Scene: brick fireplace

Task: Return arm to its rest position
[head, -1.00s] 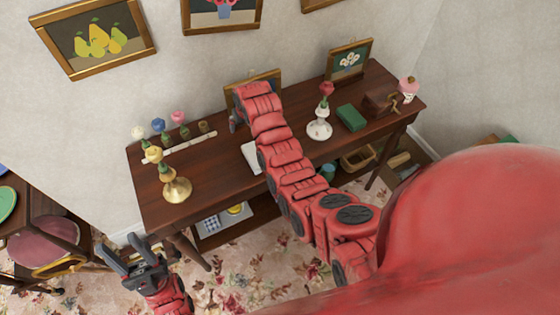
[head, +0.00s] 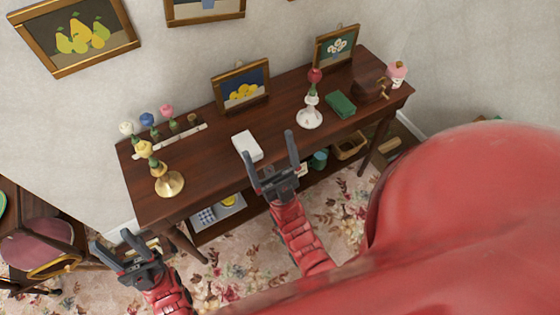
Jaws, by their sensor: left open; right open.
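My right gripper (head: 273,158) is open and empty, in front of the table's front edge in the head view, with its fingers pointing up toward the table. Its red arm (head: 299,235) comes up from below. My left gripper (head: 117,247) is open and empty at the lower left, in front of the table's left end. Its red arm (head: 167,292) shows only at the bottom edge. Neither gripper holds anything.
The dark wooden table (head: 205,150) holds a brass vase (head: 169,184), a white vase (head: 309,117), a white box (head: 247,146), a green book (head: 341,104), and a framed lemon picture (head: 241,86). A chair (head: 38,250) stands at the left. Patterned carpet is open between my arms.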

